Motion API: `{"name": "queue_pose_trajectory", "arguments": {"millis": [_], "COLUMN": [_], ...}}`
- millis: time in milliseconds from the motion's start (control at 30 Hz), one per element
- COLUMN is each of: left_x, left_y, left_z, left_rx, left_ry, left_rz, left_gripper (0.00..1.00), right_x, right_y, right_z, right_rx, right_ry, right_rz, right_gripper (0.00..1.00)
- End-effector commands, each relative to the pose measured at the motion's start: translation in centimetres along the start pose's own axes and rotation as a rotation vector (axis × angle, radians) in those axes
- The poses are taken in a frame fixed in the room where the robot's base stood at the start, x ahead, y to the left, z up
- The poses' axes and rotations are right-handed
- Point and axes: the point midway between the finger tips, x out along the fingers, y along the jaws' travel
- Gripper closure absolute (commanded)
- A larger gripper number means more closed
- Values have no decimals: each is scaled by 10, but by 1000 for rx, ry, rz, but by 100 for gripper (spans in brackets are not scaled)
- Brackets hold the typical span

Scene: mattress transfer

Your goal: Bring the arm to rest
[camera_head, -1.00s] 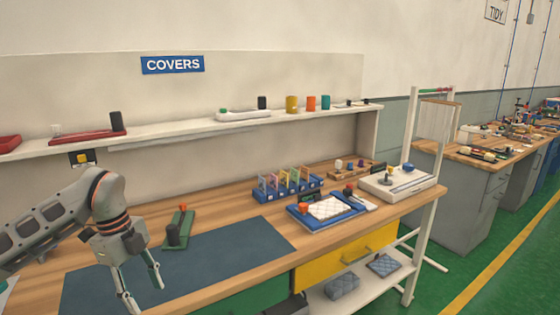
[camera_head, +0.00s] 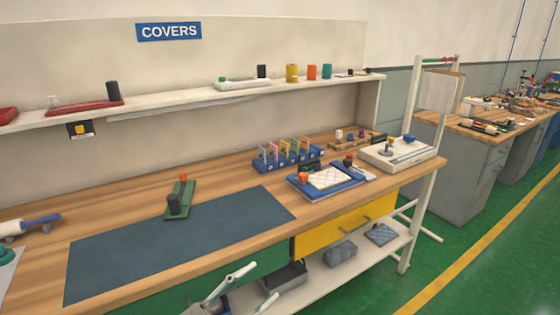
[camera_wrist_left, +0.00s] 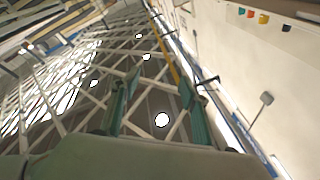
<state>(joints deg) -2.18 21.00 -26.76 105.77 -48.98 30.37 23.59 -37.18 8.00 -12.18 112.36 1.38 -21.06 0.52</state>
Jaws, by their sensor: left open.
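My left gripper (camera_head: 260,284) is low in front of the bench in the head view, below the front edge of the worktop. Its two pale fingers are apart with nothing between them. In the left wrist view the gripper (camera_wrist_left: 160,82) shows two green-padded fingers apart and empty, with the ceiling trusses and lamps beyond them. Most of the left arm is outside the head view. My right gripper is not in view.
The wooden bench (camera_head: 150,204) carries a dark mat (camera_head: 180,245), a green fixture (camera_head: 181,197) and a blue tray (camera_head: 349,188) with a white quilted piece. A lower shelf (camera_head: 325,277) holds quilted blocks near the gripper. Green floor is free at right.

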Motion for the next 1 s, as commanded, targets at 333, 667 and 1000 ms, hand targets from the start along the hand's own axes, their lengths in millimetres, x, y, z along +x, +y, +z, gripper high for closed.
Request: {"name": "queue_pose_trajectory", "arguments": {"millis": [333,667,1000], "left_x": [-164,-271,-277], "left_y": [45,126,131], "left_z": [136,168,169], "left_rx": [-293,-465,-477], "left_ry": [-670,-1022,-1041], "left_rz": [-387,-387,-384], "left_gripper": [55,55,55], "right_x": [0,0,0], "right_y": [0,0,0], "right_z": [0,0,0], "right_rx": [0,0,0], "right_ry": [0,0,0], "right_rz": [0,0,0], "right_gripper": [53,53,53]}}
